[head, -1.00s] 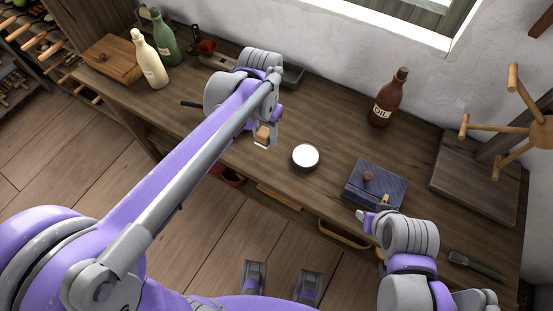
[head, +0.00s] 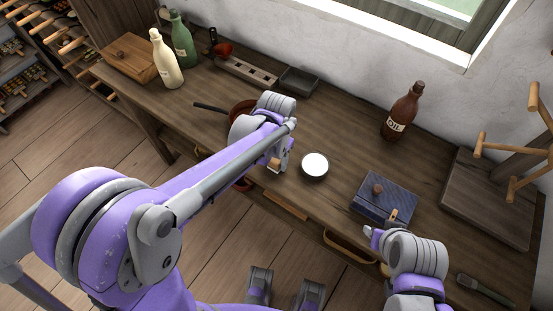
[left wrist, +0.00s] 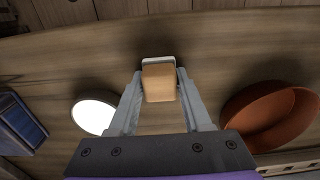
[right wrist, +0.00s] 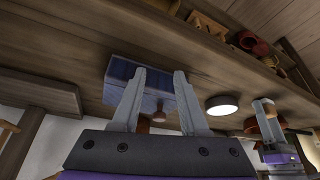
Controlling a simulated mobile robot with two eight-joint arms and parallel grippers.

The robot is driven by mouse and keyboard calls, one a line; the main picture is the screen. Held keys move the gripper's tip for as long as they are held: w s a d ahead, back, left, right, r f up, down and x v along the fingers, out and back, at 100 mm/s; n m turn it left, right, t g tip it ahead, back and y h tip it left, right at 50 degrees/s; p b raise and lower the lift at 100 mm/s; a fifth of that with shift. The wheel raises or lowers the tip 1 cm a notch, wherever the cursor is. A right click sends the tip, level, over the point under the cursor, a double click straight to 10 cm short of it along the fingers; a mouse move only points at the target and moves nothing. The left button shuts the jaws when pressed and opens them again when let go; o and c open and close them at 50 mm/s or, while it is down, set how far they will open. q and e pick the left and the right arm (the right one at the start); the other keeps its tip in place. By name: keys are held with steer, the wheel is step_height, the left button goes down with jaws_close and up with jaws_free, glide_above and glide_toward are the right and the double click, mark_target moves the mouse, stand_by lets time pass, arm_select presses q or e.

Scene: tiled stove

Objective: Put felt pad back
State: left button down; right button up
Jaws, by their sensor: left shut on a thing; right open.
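The felt pad, a small tan wooden block with a pale white layer on one side, is held in my left gripper (left wrist: 158,90). In the left wrist view the pad (left wrist: 158,82) sits between the two fingertips. In the head view the pad (head: 273,166) shows small below the left gripper (head: 277,160), over the front part of the bench, left of a round white-topped dish (head: 315,164). I cannot tell whether it touches the bench. My right gripper (right wrist: 158,85) is open and empty, close to a blue tiled box (head: 378,208) with a brown knob (head: 377,189).
A reddish-brown pan (head: 240,108) lies partly behind my left arm. A slotted rack (head: 247,71) and a dark tray (head: 299,81) stand along the wall. An oil bottle (head: 402,112) stands at the back, a pegged wooden stand (head: 490,200) at right. The bench centre is mostly clear.

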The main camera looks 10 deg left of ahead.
mark_target(277, 158)
arm_select(q)
steer(key=shift+f, duration=0.2)
arm_select(e)
steer(key=shift+f, duration=0.2)
arm_select(q)
steer(key=shift+c, duration=1.7)
jaws_free()
steer(key=shift+r, duration=0.1)
arm_select(e)
steer(key=shift+r, duration=0.1)
arm_select(q)
steer(key=shift+r, duration=0.1)
steer(key=shift+r, duration=0.3)
arm_select(e)
steer(key=shift+r, duration=0.2)
arm_select(q)
step_height(277, 158, up, 12)
steer(key=f+p, duration=0.1)
arm_select(e)
steer(key=shift+w+r, duration=0.15)
steer(key=shift+r, duration=0.5)
arm_select(q)
steer(key=s+a+f+n+t, duration=0.2)
steer(key=s+a, duration=0.1)
steer(key=s, duration=0.4)
steer(key=s+a+f+n+t, duration=0.2)
steer(key=s+a+f+t, duration=0.1)
steer(key=s, duration=0.5)
steer(key=shift+s+a+f, duration=0.15)
steer(key=shift+a+f, duration=0.2)
